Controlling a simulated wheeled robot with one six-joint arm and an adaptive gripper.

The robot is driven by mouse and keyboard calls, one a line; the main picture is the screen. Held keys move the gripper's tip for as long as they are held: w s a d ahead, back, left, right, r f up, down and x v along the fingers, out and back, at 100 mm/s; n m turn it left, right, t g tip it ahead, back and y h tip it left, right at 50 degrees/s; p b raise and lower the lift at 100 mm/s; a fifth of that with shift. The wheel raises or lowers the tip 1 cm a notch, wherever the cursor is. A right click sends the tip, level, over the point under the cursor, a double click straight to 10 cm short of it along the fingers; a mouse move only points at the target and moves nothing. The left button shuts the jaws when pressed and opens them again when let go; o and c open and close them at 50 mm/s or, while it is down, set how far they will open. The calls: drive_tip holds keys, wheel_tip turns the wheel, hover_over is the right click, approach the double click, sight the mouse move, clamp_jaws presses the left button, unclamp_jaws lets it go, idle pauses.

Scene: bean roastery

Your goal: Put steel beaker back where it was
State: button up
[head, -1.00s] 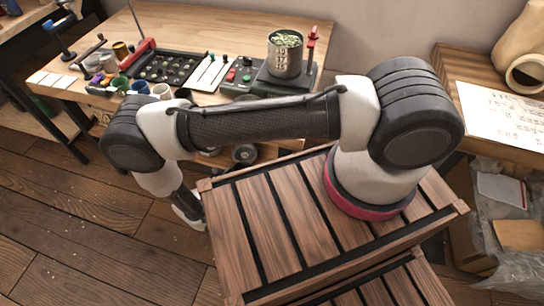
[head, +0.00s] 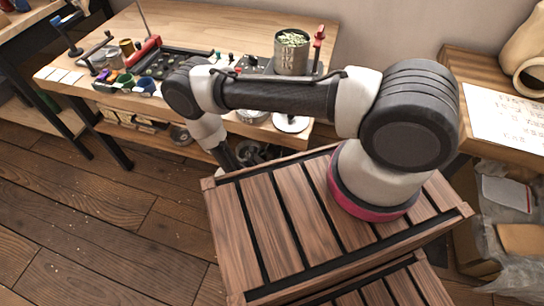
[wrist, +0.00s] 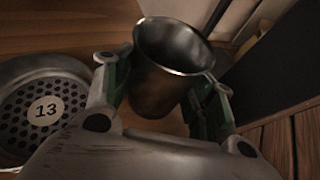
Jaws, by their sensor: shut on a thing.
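The steel beaker (wrist: 172,88) is a dark, shiny open cup in the wrist view. My gripper (wrist: 163,92) is shut on it, one green-and-grey finger on each side. The beaker looks empty inside, and its mouth faces the camera. Its base is partly hidden, so I cannot tell whether it touches the wooden surface below. In the head view my gripper (head: 228,158) is low in front of the workbench, mostly hidden by the wrist, and I cannot make out the beaker clearly there.
A perforated round disc marked 13 (wrist: 45,110) lies left of the beaker. The workbench (head: 210,25) carries a filled canister (head: 291,52), small coloured cups and a black tray. Its lower shelf (head: 155,133) holds several items. A slatted wooden crate top (head: 290,225) is under my arm.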

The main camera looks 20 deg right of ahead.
drive_tip(key=o, duration=0.9)
drive_tip(key=v, duration=1.2)
drive_tip(key=shift+s, duration=0.1)
